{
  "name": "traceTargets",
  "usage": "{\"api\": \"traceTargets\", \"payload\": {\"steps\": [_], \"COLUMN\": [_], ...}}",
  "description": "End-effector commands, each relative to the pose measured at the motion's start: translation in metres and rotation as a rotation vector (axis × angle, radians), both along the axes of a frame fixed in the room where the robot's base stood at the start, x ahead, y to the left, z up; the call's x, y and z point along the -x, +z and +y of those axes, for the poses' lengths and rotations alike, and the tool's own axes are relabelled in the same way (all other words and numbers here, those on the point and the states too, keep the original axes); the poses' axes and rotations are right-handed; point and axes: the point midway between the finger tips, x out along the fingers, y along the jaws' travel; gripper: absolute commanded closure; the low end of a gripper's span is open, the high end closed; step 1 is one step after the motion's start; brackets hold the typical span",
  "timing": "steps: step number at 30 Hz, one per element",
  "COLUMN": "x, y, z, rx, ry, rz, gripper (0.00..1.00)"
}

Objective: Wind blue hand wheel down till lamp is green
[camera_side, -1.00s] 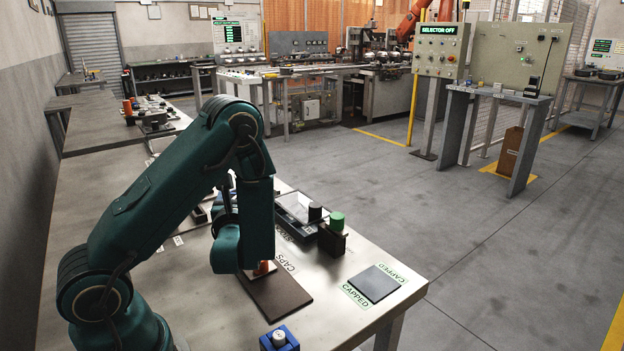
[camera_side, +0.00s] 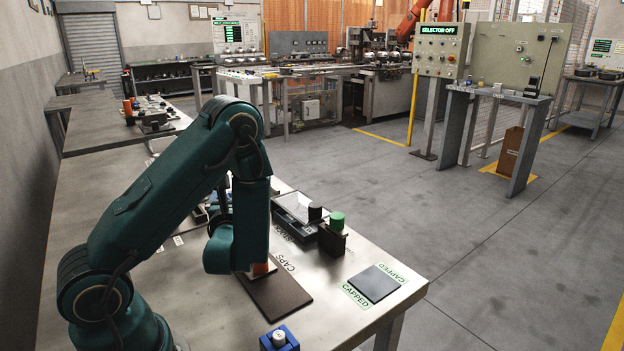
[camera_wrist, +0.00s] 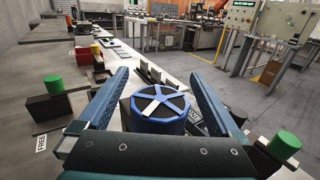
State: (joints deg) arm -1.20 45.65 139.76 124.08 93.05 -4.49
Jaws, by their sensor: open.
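The blue hand wheel (camera_wrist: 158,102) has several spokes with one white spoke, over a dark round body. It sits between the two blue fingers of my gripper (camera_wrist: 160,80) in the wrist view. The fingers are apart, one on each side of the wheel, with a visible gap at the left; whether the right finger touches it I cannot tell. In the side view my arm hides the wheel and the fingers. I cannot pick out the wheel's lamp in either view.
A green cylinder on a black block (camera_side: 332,241) stands right of my arm, beside a black cylinder (camera_side: 315,212). A brown mat (camera_side: 285,297) lies by my wrist. A dark pad (camera_side: 374,284) marked CAPPED and a blue block (camera_side: 290,343) are nearer the bench's front edge.

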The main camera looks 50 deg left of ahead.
Motion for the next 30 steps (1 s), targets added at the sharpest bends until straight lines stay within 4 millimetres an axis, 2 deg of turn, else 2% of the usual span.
{"api": "traceTargets", "payload": {"steps": [15,30], "x": [0.024,0.028], "y": [-0.001,0.001], "z": [-0.039,-0.043], "rx": [0.000,0.000], "ry": [-0.005,0.004], "rz": [0.004,-0.008], "gripper": [0.01,0.01]}}
